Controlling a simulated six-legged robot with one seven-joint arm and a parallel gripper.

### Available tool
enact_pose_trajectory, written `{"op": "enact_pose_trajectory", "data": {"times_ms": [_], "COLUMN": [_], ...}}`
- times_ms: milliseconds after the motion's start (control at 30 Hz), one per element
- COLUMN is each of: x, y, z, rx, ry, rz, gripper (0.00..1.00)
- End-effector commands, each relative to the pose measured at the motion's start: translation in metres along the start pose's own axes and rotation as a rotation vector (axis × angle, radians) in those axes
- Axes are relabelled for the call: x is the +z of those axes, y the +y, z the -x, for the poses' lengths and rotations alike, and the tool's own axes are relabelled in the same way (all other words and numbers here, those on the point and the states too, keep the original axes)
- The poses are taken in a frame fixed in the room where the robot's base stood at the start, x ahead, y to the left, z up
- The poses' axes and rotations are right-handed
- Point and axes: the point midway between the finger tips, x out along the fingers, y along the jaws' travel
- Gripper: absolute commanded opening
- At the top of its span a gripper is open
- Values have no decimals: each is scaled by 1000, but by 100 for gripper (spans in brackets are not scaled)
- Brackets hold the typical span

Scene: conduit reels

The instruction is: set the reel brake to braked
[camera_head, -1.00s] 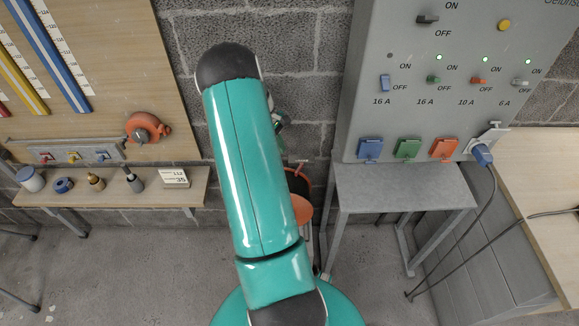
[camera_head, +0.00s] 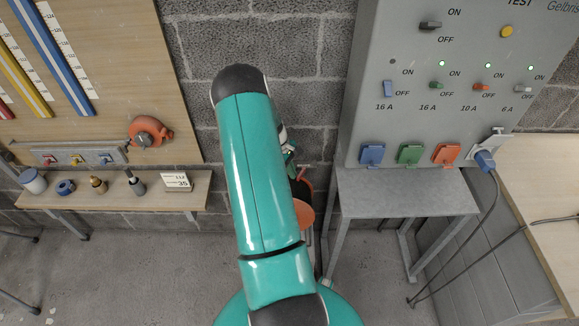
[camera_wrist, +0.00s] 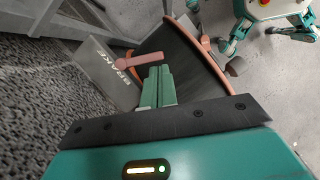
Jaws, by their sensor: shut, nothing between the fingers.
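The orange-rimmed reel (camera_head: 305,216) stands by the wall, largely hidden behind my arm in the head view. In the wrist view the reel's dark drum (camera_wrist: 172,47) sits between orange flanges. A reddish brake lever (camera_wrist: 138,60) with a rounded end at its left lies across a grey plate marked BRAKE (camera_wrist: 103,76). My gripper (camera_wrist: 158,70) is shut and empty, its green fingertips right by the lever's right part; I cannot tell whether they touch it. The lever's set position cannot be read.
A block wall (camera_wrist: 45,90) is close at the left of the wrist view. A grey metal table (camera_head: 400,190) with an electrical panel (camera_head: 440,110) stands right of the reel. A wooden shelf (camera_head: 120,193) with small items is at left.

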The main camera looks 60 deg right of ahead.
Motion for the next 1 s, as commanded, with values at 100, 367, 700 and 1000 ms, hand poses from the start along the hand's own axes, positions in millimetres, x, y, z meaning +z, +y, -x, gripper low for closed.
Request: {"op": "enact_pose_trajectory", "data": {"times_ms": [100, 367, 700, 1000], "x": [0, 0, 3, 4], "y": [0, 0, -2, -3], "z": [0, 0, 0, -1], "rx": [0, 3, 24, 40], "ry": [0, 0, 0, 0], "rz": [0, 7, 58, 100], "gripper": [0, 0, 0, 0]}}
